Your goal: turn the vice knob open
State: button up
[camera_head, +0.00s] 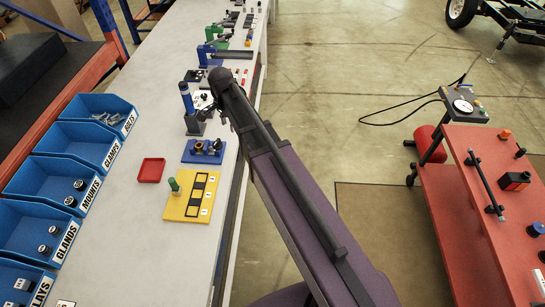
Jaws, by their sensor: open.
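My arm reaches from the bottom right to the bench, and my gripper (207,108) is at its far end, small and partly hidden by the arm. It appears open, with nothing visible between its fingers. It is beside an upright blue cylinder with a black top (187,98) on a grey-blue block. Just nearer stands a low blue fixture (203,156) with a brass-coloured round part and a dark knob-like part (217,145). I cannot tell for sure which of these is the vice knob, or whether the gripper touches anything.
A red tray (151,170) and a yellow board with a green peg (187,207) lie nearer on the bench (110,240). Blue labelled bins (75,155) line the left. Green and blue fixtures stand farther back. A red cart (490,190) stands right, across open floor.

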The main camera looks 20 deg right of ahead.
jog(key=s+d+f+n+b, duration=0.1)
jog(key=s+d+n, duration=0.4)
jog(key=s, duration=0.3)
jog(key=s+d+n, duration=0.6)
jog(key=s, duration=0.3)
jog(key=shift+f+n+b, duration=0.3)
jog(key=shift+f+b, duration=0.05)
jog(key=shift+d, duration=0.1)
notch_tip(320, 180, up, 2)
jog(key=m+p, duration=0.2)
jog(key=m, duration=0.5)
send_over(217, 141)
jog(key=shift+r, duration=0.2)
jog(key=shift+f, duration=0.2)
notch_tip(217, 141, down, 13)
jog(key=b, duration=1.3)
jog(key=shift+f, duration=0.2)
